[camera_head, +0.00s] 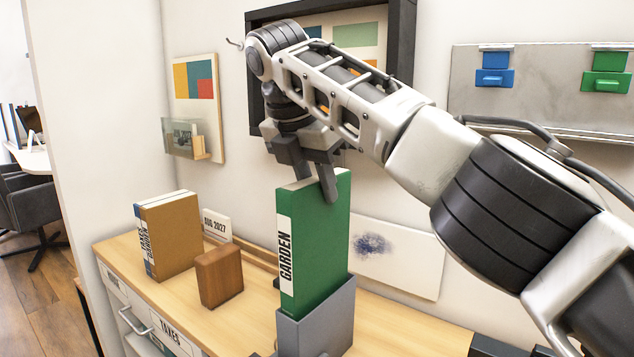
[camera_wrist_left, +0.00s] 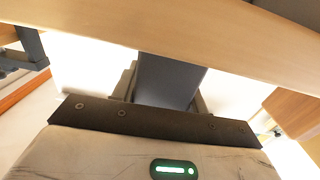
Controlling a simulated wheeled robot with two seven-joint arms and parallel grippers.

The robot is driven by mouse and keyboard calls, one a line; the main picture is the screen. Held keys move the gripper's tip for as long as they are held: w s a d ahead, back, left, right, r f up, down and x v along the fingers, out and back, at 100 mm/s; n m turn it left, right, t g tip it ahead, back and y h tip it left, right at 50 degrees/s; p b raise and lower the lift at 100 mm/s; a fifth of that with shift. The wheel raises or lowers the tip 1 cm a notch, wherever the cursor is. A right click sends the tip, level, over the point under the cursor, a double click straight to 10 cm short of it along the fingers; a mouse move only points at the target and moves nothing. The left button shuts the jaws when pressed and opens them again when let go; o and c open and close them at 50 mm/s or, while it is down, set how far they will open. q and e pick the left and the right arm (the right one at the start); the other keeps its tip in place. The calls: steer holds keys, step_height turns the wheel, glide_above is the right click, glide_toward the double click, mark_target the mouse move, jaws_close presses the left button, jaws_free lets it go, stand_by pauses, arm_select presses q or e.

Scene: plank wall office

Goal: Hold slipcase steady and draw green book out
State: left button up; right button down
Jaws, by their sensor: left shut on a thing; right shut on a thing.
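The green book (camera_head: 318,240), labelled GARDEN on its spine, stands upright with most of its height above the grey slipcase (camera_head: 318,325). Its lower end is hidden inside the slipcase. My right gripper (camera_head: 313,172) comes down from above and is shut on the top of the book, one finger lying over its green side. In the left wrist view the slipcase (camera_wrist_left: 168,78) sits between the fingers of my left gripper (camera_wrist_left: 166,95), which is shut on it. The left gripper is hardly seen in the head view.
On the wooden cabinet top (camera_head: 190,308), a brown book (camera_head: 172,240) and a wooden block (camera_head: 219,275) stand left of the slipcase. A date card (camera_head: 217,224) is behind them. A white panel with a blue smudge (camera_head: 400,258) is behind the book on the right.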

arm_select(q)
steer(key=o, duration=1.1)
steer(key=shift+o, duration=0.2)
steer(key=v, duration=1.2)
arm_select(e)
steer(key=shift+r+p, duration=1.85)
steer(key=shift+p, duration=0.65)
arm_select(q)
step_height(320, 180, up, 5)
steer(key=shift+f, duration=0.1)
